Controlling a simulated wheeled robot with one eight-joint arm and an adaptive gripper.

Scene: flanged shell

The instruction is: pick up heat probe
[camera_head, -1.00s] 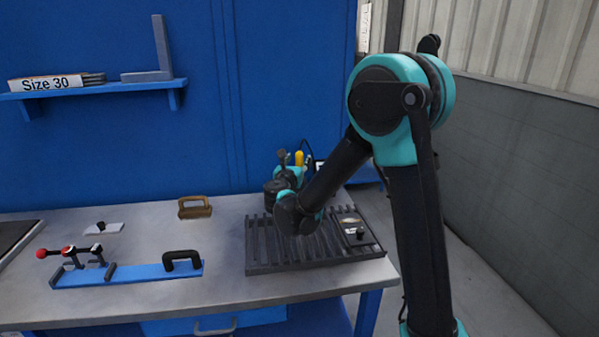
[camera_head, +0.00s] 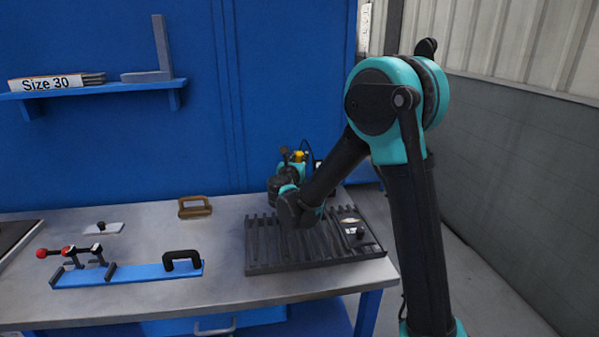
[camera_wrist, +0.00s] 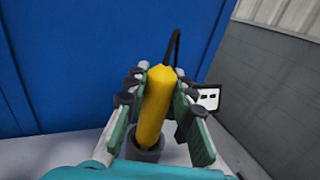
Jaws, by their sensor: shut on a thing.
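The heat probe (camera_wrist: 155,108) is a yellow stick with a black cable leaving its top, seen large in the wrist view. My gripper (camera_wrist: 158,95) is shut on it, with one finger on each side of the yellow body. The probe's lower end is at a dark round holder (camera_wrist: 140,152); I cannot tell how far it sits inside. In the head view only a small yellow part of the probe (camera_head: 299,156) shows behind my arm, at the back of the bench. My gripper (camera_head: 293,160) is mostly hidden there by my wrist.
A dark slatted rack (camera_head: 320,253) lies under my forearm. A white socket plate (camera_wrist: 207,97) is right of the probe. A blue fixture (camera_head: 130,273) with a black handle, a brown handle (camera_head: 195,207) and a small white plate (camera_head: 103,228) lie left. The bench (camera_head: 215,285) is clear between them.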

